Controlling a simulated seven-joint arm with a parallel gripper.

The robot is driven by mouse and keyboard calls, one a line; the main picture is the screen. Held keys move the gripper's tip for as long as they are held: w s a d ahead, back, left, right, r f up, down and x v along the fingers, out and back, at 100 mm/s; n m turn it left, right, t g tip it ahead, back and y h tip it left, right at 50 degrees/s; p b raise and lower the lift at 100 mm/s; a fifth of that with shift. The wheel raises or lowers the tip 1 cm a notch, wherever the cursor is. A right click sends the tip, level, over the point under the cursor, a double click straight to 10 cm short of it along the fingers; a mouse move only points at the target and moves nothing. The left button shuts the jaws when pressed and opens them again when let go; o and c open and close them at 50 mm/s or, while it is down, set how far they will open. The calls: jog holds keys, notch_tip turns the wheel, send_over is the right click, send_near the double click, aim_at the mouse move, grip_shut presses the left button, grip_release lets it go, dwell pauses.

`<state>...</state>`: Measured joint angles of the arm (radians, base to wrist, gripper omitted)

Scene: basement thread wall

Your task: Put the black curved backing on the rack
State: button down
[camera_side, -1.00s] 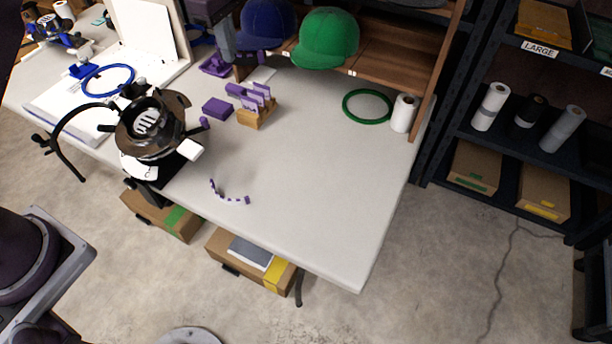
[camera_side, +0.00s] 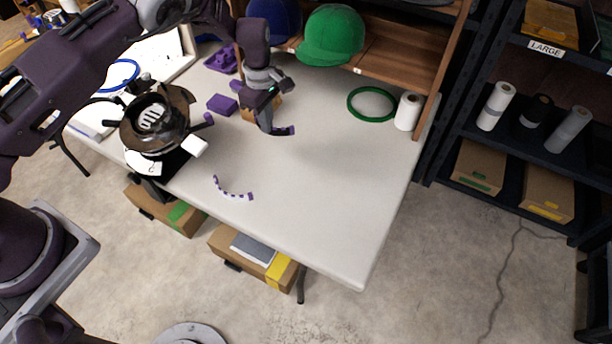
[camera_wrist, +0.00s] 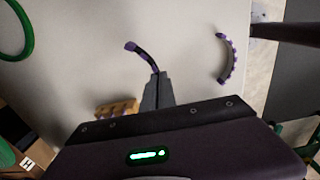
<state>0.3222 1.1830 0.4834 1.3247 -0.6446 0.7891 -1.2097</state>
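The black curved backing (camera_side: 284,131) is a thin dark arc with purple ends. My gripper (camera_side: 265,128) is shut on one end of it above the table. In the wrist view the backing (camera_wrist: 141,52) sticks out from the closed fingertips (camera_wrist: 156,78), its free end pointing up and left. The wooden rack (camera_side: 247,116) is mostly hidden behind my gripper in the side view. In the wrist view, part of the rack (camera_wrist: 118,108) shows left of the fingers, partly covered by the gripper body. The backing and rack appear apart.
A pale and purple striped arc (camera_side: 233,190) lies on the table; it also shows in the wrist view (camera_wrist: 229,58). A purple block (camera_side: 222,104), a cap press (camera_side: 155,118), a green ring (camera_side: 371,104) and a white roll (camera_side: 407,111) stand around. The front right is clear.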

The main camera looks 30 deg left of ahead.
notch_tip(320, 180, down, 10)
jog(key=shift+r, duration=0.1)
jog(key=c, duration=1.7)
grip_release()
notch_tip(320, 180, up, 12)
jog(key=shift+r, duration=0.1)
